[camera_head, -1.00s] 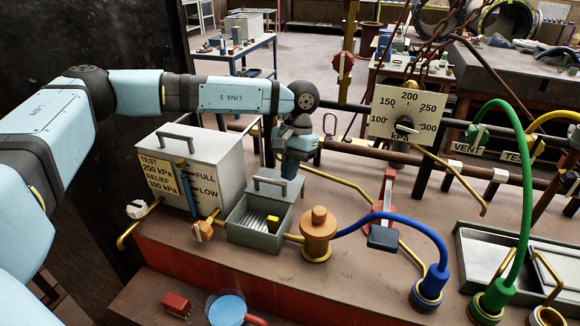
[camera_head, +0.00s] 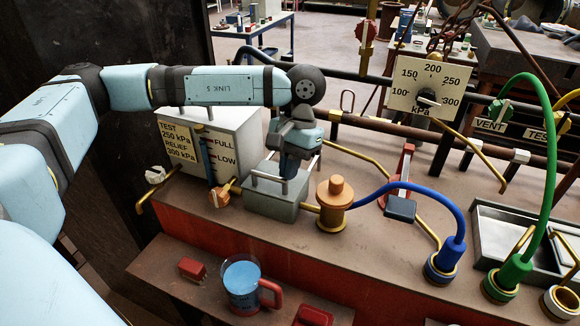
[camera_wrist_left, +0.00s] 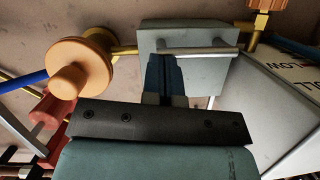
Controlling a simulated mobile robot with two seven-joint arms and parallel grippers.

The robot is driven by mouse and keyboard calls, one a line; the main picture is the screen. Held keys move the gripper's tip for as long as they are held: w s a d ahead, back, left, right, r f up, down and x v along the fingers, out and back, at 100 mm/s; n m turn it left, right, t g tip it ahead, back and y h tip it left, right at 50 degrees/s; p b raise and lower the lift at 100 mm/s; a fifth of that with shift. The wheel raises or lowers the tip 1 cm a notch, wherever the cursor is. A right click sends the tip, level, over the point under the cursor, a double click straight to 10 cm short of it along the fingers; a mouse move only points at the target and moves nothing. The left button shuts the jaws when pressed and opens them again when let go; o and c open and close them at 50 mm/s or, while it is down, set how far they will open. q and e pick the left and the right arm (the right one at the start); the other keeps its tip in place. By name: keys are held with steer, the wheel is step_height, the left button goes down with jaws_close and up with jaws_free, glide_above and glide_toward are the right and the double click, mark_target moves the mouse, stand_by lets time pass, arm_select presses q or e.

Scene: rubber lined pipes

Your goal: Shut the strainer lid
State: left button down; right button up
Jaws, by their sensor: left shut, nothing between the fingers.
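The strainer (camera_head: 275,208) is a small grey box on the bench, left of the orange fitting. Its grey lid (camera_head: 262,187) with a bar handle lies over the top, and the inside is hidden. The lid looks flat on the box; I cannot tell if a small gap is left. My left gripper (camera_head: 290,174) points down at the lid, by the handle, with its fingers shut and empty. In the left wrist view the blue fingers (camera_wrist_left: 165,72) are against or just over the lid (camera_wrist_left: 190,38), next to the handle (camera_wrist_left: 205,51). My right gripper is not in view.
A grey tank (camera_head: 238,135) with level marks stands left behind the strainer. The orange fitting (camera_head: 335,203) with a blue hose (camera_head: 405,217) is close on the right. A water jug (camera_head: 243,285) and a red block (camera_head: 193,268) sit on the lower front shelf.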

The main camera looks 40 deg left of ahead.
arm_select(q)
steer(key=v, duration=1.4)
